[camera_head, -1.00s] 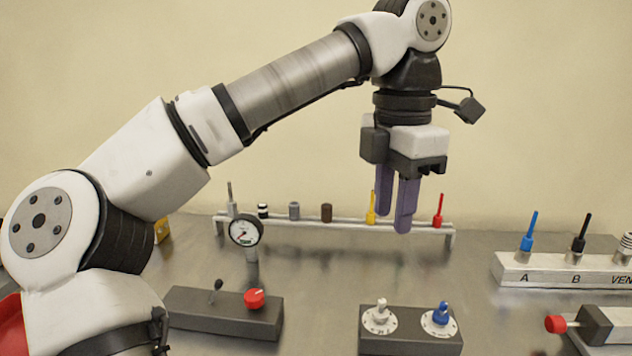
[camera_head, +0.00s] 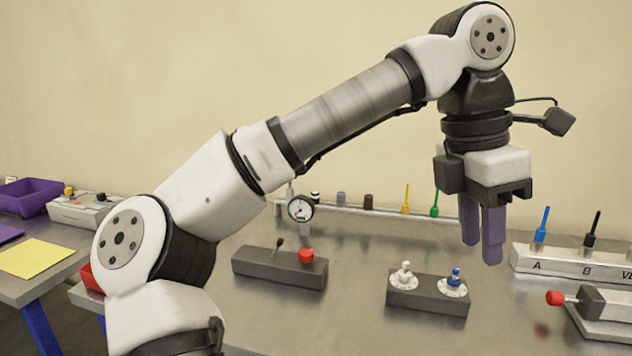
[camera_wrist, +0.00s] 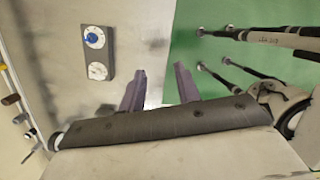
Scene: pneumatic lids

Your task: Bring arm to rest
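My arm reaches up from the lower left and bends down on the right in the head view. My gripper (camera_head: 482,246) points down and hangs in the air, to the right of and above the dial box (camera_head: 428,302). Its two purple fingers stand apart with nothing between them in the wrist view (camera_wrist: 160,82). The dial box with a white and a blue knob also shows in the wrist view (camera_wrist: 95,56). My gripper hides the right part of the rail at the back.
Steel table (camera_head: 350,320) carries a lever box (camera_head: 279,268), a gauge (camera_head: 300,208), a rail (camera_head: 375,212) with pegs, a valve block (camera_head: 565,263) marked A and B, and a red-tipped cylinder (camera_head: 603,306). A side table at left holds a purple bin (camera_head: 30,197) and yellow sheet (camera_head: 35,259).

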